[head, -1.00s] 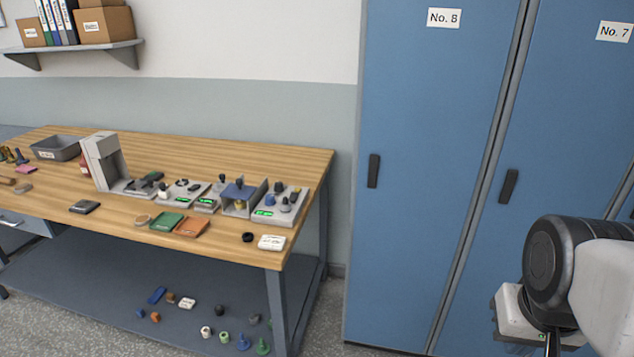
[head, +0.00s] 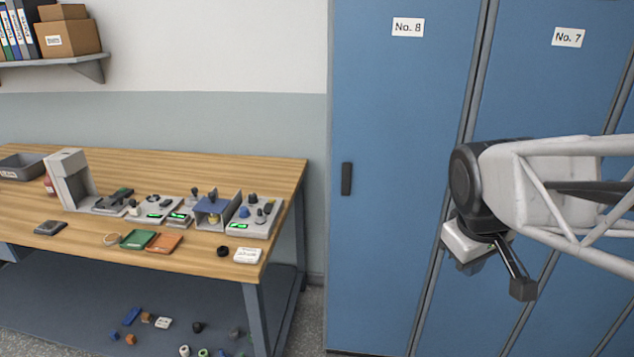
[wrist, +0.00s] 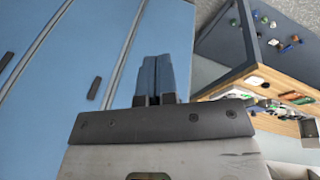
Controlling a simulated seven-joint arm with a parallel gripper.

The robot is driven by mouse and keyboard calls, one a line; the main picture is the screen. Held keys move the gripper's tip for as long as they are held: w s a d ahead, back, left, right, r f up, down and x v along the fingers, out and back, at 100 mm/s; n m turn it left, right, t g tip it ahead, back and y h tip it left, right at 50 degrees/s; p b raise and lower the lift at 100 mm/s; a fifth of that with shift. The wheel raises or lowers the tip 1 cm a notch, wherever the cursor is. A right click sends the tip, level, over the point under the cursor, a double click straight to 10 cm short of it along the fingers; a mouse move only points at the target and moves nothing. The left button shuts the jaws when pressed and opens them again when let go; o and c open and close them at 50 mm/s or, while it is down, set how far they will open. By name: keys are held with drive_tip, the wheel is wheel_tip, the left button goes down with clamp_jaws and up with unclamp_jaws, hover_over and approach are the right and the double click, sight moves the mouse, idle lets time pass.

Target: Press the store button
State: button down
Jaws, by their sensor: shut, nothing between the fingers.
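Several small grey devices with green displays stand along the bench. I cannot tell which control is the store button.
Blue lockers (head: 385,150) fill the right side. The wooden bench (head: 270,172) carries a tall grey stand (head: 70,180), a green tray (head: 138,239), an orange tray (head: 164,244) and a white labelled block (head: 247,256). Small parts lie on the lower shelf (head: 60,300).

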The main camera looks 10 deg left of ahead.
drive_tip(key=w+a+r+n, duration=0.1)
drive_tip(key=w+a+n, duration=0.15)
drive_tip(key=w, duration=0.35)
drive_tip(key=w+a+r+n+h, duration=0.1)
drive_tip(key=w+a+n, duration=0.1)
drive_tip(key=w+n, duration=0.3)
drive_tip(key=w+a+r+n, duration=0.1)
drive_tip(key=w+a+n, duration=0.1)
drive_tip(key=w, duration=0.4)
drive_tip(key=n+t, duration=0.6)
drive_tip(key=n, duration=2)
hover_over(270, 199)
wheel_tip(270, 199, down, 16)
drive_tip(key=shift+r+h, duration=0.2)
drive_tip(key=shift+h, duration=0.1)
drive_tip(key=shift+f, duration=0.1)
drive_tip(key=shift+f, duration=4.3)
drive_tip(key=shift+f, duration=0.4)
